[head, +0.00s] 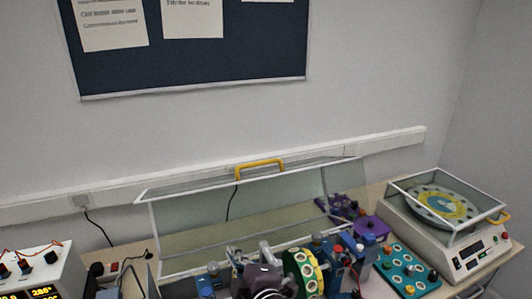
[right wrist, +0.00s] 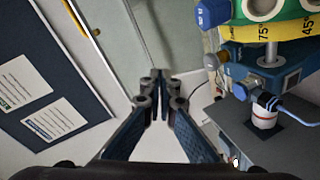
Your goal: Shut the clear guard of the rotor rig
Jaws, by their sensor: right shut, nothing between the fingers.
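The clear guard (head: 190,221) of the rotor rig has a white frame and stands raised, tilted up behind the rig. Its yellow handle (head: 260,168) is on the top edge, in front of the wall. The rotor (head: 303,272), with a green and cream rim, sits below the guard; the green and yellow scale ring (right wrist: 265,32) shows in the right wrist view. My right gripper (head: 265,252) is low in front of the guard, left of the rotor and well below the handle. In the right wrist view its fingers (right wrist: 160,88) are together and empty. My left gripper is not in view.
A white machine (head: 452,255) with a clear lidded box and its own yellow handle stands at the right. A teal board with knobs (head: 408,272) lies beside the rig. A power supply (head: 35,275) stands at the far left. The wall is close behind the guard.

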